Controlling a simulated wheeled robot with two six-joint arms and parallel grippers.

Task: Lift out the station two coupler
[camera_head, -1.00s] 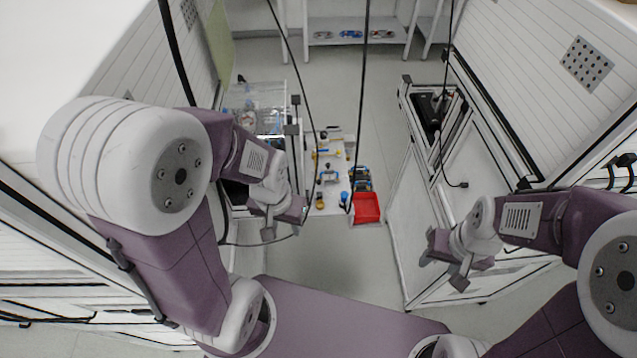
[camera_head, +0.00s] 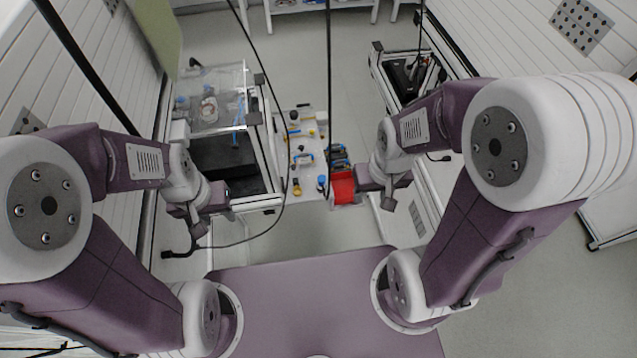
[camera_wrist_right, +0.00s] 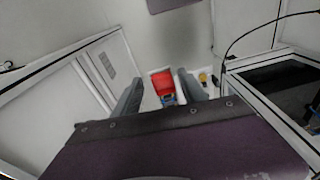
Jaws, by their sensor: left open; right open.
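I cannot tell which part is the station two coupler; the parts on the white bench (camera_head: 309,188) are too small. A part with a blue handle (camera_head: 304,157) sits mid-bench, and several blue and dark parts (camera_head: 338,155) stand behind a red bin (camera_head: 342,187). My right gripper (camera_head: 376,197) is open, just right of the red bin in the head view. In the right wrist view the bin (camera_wrist_right: 163,82) shows between its open fingers, with nothing held. My left gripper (camera_head: 208,214) is open and empty, left of the bench by the black-topped frame.
A clear-walled enclosure (camera_head: 213,100) stands left of the bench, with the black-topped frame (camera_head: 222,160) in front. Another frame with a dark device (camera_head: 402,75) stands at the back right. Black cables hang across the view. The floor before the bench is open.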

